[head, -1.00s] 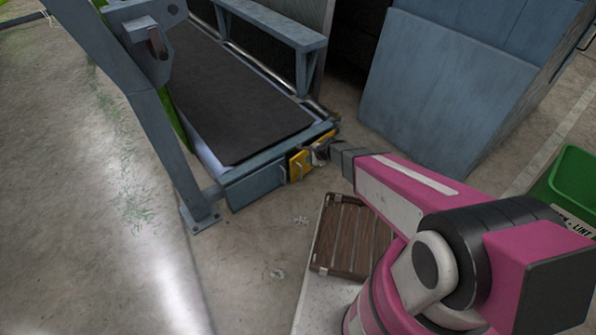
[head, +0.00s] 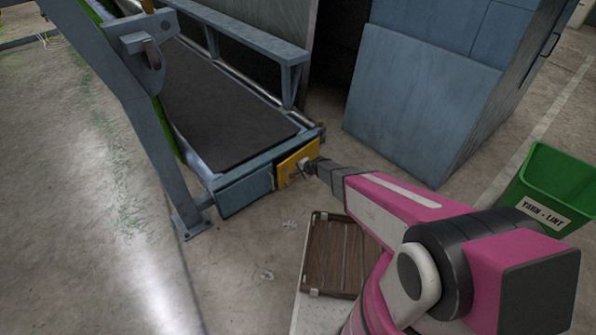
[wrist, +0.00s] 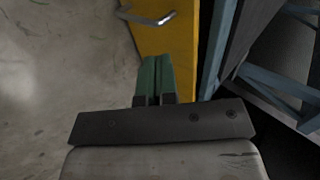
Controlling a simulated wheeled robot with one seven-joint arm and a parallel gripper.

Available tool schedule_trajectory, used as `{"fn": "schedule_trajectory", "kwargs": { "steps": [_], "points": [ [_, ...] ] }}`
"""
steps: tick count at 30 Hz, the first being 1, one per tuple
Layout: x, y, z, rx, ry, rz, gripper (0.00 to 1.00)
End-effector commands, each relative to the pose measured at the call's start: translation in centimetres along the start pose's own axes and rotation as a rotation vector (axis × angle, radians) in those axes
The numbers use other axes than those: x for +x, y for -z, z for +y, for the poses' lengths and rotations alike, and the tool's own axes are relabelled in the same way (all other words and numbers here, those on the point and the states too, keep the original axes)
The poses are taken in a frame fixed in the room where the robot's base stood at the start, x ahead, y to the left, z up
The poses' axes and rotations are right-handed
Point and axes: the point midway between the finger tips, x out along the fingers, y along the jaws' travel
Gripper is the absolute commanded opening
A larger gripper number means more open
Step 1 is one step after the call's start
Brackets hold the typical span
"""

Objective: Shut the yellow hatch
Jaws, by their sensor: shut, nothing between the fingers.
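The yellow hatch (head: 287,168) is at the near right corner of the belt machine's end frame, beside a grey-blue panel. It fills the upper middle of the wrist view (wrist: 168,45), with a metal handle (wrist: 150,17) on its face. In the wrist view a dark gap shows along the hatch's right edge, between it and a blue frame bar; I cannot tell how far it stands open. My gripper (head: 304,166) is at the hatch's face. Its green fingers (wrist: 155,75) are together and empty, pointing at the yellow face below the handle; contact is unclear.
The belt machine (head: 222,110) lies behind the hatch, with a blue post (head: 165,150) at its left. A large blue cabinet (head: 420,95) stands at right. A green bin (head: 545,185) is far right. A slatted wooden crate (head: 335,255) sits near my arm. Floor at left is clear.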

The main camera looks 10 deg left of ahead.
Motion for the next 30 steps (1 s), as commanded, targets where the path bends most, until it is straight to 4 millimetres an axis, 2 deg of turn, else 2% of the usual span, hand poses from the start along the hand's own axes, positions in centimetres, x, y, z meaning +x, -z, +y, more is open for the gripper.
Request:
{"fn": "schedule_trajectory", "kwargs": {
  "steps": [1,13,15,21,30],
  "points": [
    [1.1,0.1,0.0,0.0,0.0,-0.001,0.0],
    [8.5,0.2,0.0,0.001,-0.001,-0.001,0.0],
    [9.2,0.1,-1.0,-0.001,0.0,-0.001,0.0],
    [10.7,0.1,-2.6,-0.001,0.0,0.0,0.0],
    [10.8,0.0,-2.7,0.001,0.0,0.0,0.0]
  ]
}}
